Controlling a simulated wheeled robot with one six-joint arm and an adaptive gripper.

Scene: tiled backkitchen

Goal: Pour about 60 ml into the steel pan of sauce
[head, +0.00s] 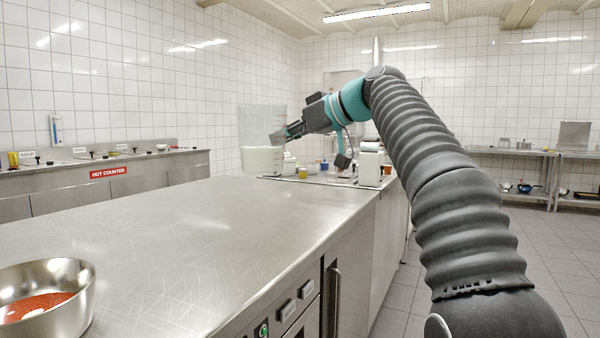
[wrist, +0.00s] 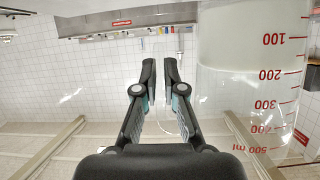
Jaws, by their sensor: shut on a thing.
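A clear measuring jug (head: 256,118) hangs upright above the far end of the steel counter. Pale, whitish liquid (head: 262,160) fills its lower part. My gripper (head: 279,137) is shut on the jug at its right side. The wrist view is upside down and shows the jug (wrist: 250,105) with red marks from 100 to 500 ml; the liquid reaches a little short of the 200 mark. The exact grip on the clear jug is hard to make out. The steel pan (head: 72,308) stands at the near left, holding red sauce (head: 35,303) with a pale patch.
The long steel counter (head: 190,225) is bare between pan and jug. Small containers (head: 302,172) and a white device (head: 370,165) stand at its far end. A hot counter (head: 130,183) runs along the left wall; shelves (head: 510,155) stand at the far right.

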